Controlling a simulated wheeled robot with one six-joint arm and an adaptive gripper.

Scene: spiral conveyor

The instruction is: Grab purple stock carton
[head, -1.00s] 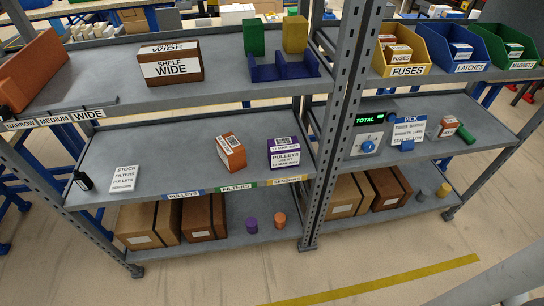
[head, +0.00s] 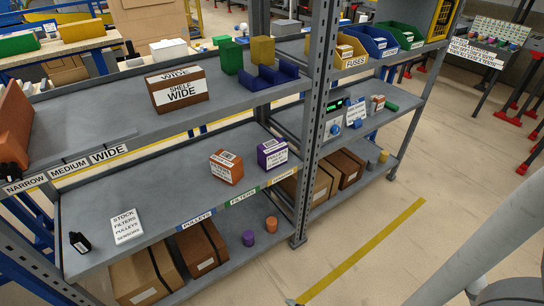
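The purple stock carton (head: 272,155) stands upright on the middle shelf (head: 165,165) of the left rack, near its right end. Its white label reads PULLEYS. An orange carton (head: 226,167) with a white label stands just to its left, with a small gap between them. Nothing is touching the purple carton from the front. My gripper is not in view; only grey parts of my arm show at the lower right.
A rack post (head: 318,120) rises just right of the purple carton. The upper shelf above holds a SHELF WIDE box (head: 177,89) and a blue holder (head: 272,78). Brown boxes (head: 145,275) and purple and orange cylinders (head: 271,223) are below. The floor in front is clear.

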